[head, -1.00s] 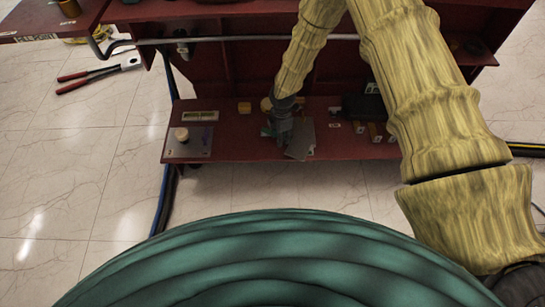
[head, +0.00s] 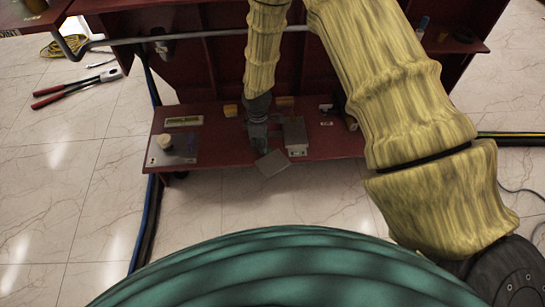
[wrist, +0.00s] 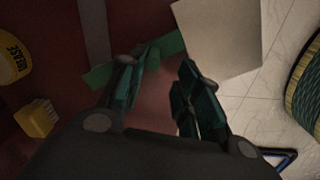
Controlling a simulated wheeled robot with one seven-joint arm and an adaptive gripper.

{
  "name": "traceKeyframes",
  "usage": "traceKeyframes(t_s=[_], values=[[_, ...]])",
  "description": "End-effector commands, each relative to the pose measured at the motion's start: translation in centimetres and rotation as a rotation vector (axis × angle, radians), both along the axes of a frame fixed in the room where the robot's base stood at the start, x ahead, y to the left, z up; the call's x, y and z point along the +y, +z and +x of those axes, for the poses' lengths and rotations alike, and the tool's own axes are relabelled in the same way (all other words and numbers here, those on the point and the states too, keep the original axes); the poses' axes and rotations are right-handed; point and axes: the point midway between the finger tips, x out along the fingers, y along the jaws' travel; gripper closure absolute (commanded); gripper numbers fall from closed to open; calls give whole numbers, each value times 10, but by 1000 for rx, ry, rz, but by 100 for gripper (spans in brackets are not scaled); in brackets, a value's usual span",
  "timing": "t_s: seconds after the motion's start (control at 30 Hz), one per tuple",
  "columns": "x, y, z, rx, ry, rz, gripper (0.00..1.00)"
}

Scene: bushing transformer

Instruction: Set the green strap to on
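My gripper (head: 258,146) hangs over the dark red bench shelf. In the wrist view my gripper (wrist: 162,66) has its two fingers apart with a clear gap. The green strap (wrist: 150,58) lies below the fingertips, running slantwise; the left fingertip overlaps part of it. I see no clear hold on it. In the head view the strap cannot be made out, being hidden around my gripper.
A loose grey plate (head: 272,163) sits tilted at the shelf's front edge; it also shows in the wrist view (wrist: 222,35). A grey box (head: 295,137) is right of my gripper. A yellow grease can (wrist: 12,58) and brush (wrist: 37,118) are nearby.

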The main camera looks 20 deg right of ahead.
Motion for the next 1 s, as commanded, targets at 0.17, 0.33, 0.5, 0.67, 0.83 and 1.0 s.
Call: traceKeyframes(t_s=[0.17, 0.33, 0.5, 0.67, 0.83, 1.0], values=[[-1, 22, 0, -1, -3, 0, 67], [0, 43, 0, -1, 0, 0, 67], [0, 69, 0, 0, 1, 1, 67], [0, 93, 1, -2, 1, 1, 67], [1, 114, -4, 3, -6, 3, 67], [2, 116, -19, 6, -54, 18, 67]])
